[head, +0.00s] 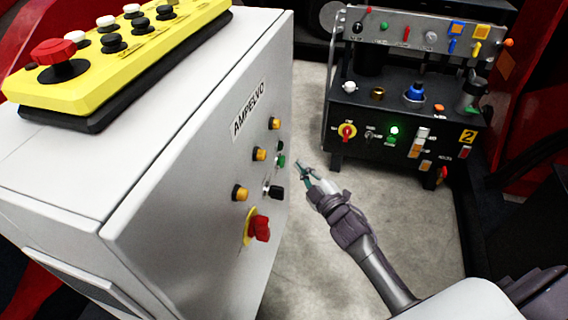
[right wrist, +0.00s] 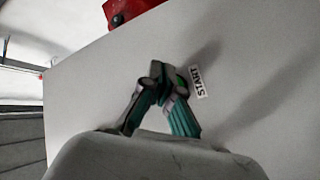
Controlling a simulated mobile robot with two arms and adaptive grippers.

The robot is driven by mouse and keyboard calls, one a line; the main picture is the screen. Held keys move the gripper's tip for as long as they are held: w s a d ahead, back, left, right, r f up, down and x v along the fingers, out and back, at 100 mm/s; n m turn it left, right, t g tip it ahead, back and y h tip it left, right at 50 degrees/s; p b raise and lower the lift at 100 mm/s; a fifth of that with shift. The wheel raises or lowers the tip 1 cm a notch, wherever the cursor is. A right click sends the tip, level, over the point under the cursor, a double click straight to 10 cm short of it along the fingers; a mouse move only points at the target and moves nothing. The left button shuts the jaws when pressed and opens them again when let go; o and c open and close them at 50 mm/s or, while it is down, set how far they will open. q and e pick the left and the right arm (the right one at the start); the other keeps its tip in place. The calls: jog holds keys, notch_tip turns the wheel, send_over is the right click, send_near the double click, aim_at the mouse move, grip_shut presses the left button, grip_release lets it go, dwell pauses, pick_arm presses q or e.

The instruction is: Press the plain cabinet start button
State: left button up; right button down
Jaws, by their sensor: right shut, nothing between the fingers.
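The grey-white cabinet (head: 190,150) labelled AMPELVO stands at the left in the head view. Its green button (head: 281,160) is on the panel's right edge, small and seen from the side. In the right wrist view, a START label (right wrist: 200,83) is on the pale panel, and a bit of green (right wrist: 181,80) shows beside it, mostly hidden behind my fingertips. My right gripper (head: 307,170) is shut and empty, just right of the green button. It also shows in the right wrist view (right wrist: 170,84), its tips over the button. I cannot tell whether they touch it. My left gripper is not in view.
The cabinet panel also bears amber buttons (head: 259,154), a black knob (head: 276,192) and a red emergency stop (head: 261,228). A yellow control box (head: 125,55) lies on top. A dark console (head: 400,125) with a lit green button stands behind. Bare floor (head: 320,270) lies between.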

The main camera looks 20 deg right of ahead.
jog(key=shift+w+a, duration=0.45)
jog(key=shift+a, duration=0.1)
dwell(1.1)
jog(key=shift+w+a, duration=0.25)
jog(key=shift+a, duration=0.1)
jog(key=shift+w+a, duration=0.25)
jog(key=shift+a, duration=0.15)
dwell(0.7)
dwell(0.3)
pick_arm(q)
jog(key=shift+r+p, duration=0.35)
jog(key=shift+p, duration=0.05)
pick_arm(e)
jog(key=shift+s+d+r, duration=0.1)
jog(key=shift+s+d, duration=0.45)
jog(key=shift+d, duration=0.15)
jog(key=shift+d, duration=0.1)
pick_arm(q)
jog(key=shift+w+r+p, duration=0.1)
jog(key=shift+p, duration=0.55)
pick_arm(e)
jog(key=shift+s+d, duration=0.75)
jog(key=shift+d, duration=0.25)
jog(key=shift+s+d, duration=0.75)
jog(key=shift+d, duration=0.2)
